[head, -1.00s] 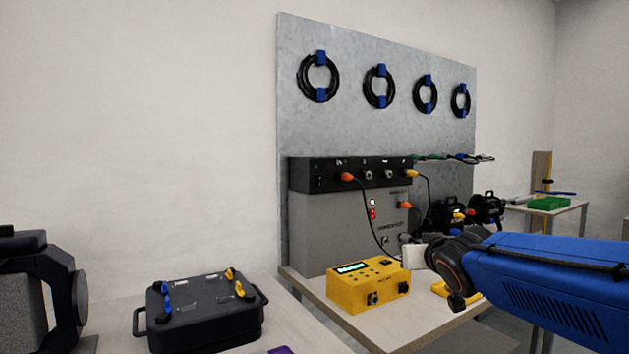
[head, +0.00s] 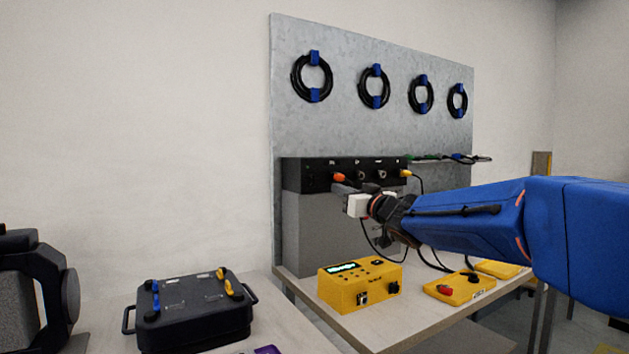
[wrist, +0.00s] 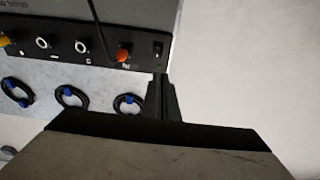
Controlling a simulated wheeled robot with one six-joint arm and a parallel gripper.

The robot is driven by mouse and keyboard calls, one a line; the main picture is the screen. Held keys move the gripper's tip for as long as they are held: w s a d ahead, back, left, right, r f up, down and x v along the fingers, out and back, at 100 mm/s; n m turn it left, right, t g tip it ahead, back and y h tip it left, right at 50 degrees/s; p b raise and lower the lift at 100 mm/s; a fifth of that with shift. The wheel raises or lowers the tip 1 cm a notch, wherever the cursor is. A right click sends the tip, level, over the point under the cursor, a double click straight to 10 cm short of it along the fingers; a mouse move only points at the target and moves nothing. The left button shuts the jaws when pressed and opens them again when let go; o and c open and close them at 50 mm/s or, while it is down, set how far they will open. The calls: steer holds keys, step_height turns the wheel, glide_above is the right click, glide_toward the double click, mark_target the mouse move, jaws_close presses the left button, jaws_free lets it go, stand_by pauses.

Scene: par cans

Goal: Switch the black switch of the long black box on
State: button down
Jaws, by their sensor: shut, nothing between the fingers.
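The long black box (head: 300,173) sits on top of a grey unit against the metal panel. In the wrist view, where the scene is upside down, its front (wrist: 85,40) runs across the top left. The black switch (wrist: 158,48) is at the box's end, beside the orange plug (wrist: 122,54). My gripper (wrist: 161,76) is shut and empty, its fingertips just short of the box's edge and in line with the switch. In the head view my gripper (head: 340,189) is in front of the box, just under the orange plug. Whether it touches anything cannot be told.
A yellow box (head: 362,287) with a display stands on the table below my arm. Cables hang from the plugs near my gripper. A black case (head: 195,310) stands at the lower left. Coiled cables hang above.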

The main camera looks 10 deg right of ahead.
glide_toward(310, 176)
steer(key=x, duration=0.5)
steer(key=shift+w, duration=0.1)
steer(key=shift+w+a, duration=0.2)
steer(key=shift+w, duration=0.4)
steer(key=shift+r, duration=0.1)
steer(key=shift+w+a+r, duration=0.1)
steer(key=shift+w, duration=0.05)
